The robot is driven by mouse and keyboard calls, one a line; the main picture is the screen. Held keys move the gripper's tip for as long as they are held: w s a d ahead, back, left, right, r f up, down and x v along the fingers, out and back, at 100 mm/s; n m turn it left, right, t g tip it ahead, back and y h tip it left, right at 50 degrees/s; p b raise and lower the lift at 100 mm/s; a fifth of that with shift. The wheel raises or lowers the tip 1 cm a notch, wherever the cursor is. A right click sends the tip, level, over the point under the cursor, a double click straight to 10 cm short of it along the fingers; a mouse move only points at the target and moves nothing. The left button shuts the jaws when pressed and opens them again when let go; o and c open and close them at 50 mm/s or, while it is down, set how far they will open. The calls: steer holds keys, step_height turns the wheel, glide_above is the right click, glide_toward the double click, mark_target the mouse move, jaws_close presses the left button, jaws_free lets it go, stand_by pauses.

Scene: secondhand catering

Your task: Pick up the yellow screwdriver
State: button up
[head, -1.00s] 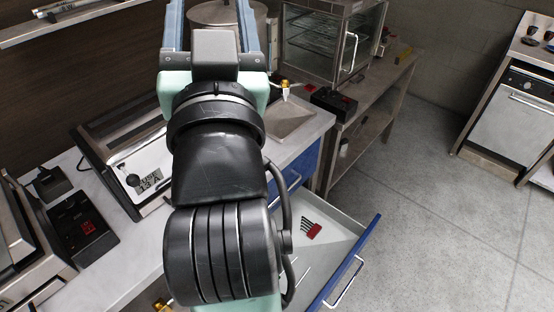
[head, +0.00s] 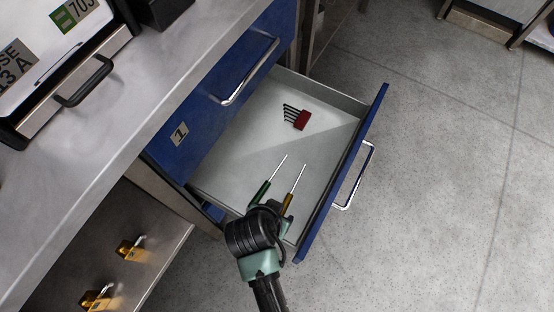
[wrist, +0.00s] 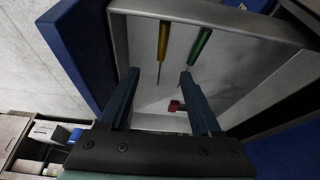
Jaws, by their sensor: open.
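The yellow screwdriver (head: 288,204) lies in the open drawer (head: 240,150), its metal shaft pointing away from my arm. It also shows in the wrist view (wrist: 163,38). A green screwdriver (head: 260,192) lies close beside it on the left, and in the wrist view (wrist: 201,46) it is on the right. My gripper (wrist: 160,74) is open and empty. In the wrist view the yellow screwdriver's shaft shows between the fingertips, and the green one's shaft is near the right fingertip. In the head view my arm hides the jaws.
A red holder of hex keys (head: 301,119) lies deeper in the drawer. The drawer's blue front (head: 345,175) and side walls stand around the tools. The worktop (head: 150,90) overhangs at left, with brass padlocks (head: 130,248) on a shelf below. The floor at right is clear.

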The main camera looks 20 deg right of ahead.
mark_target(289, 197)
steer(key=b+x, duration=0.3)
steer(key=x, duration=0.4)
steer(key=b+x, duration=0.3)
steer(key=x, duration=0.4)
steer(key=shift+w+a+f, duration=0.15)
steer(key=shift+f, duration=0.05)
steer(key=shift+f, duration=0.25)
stand_by(0.3)
jaws_close()
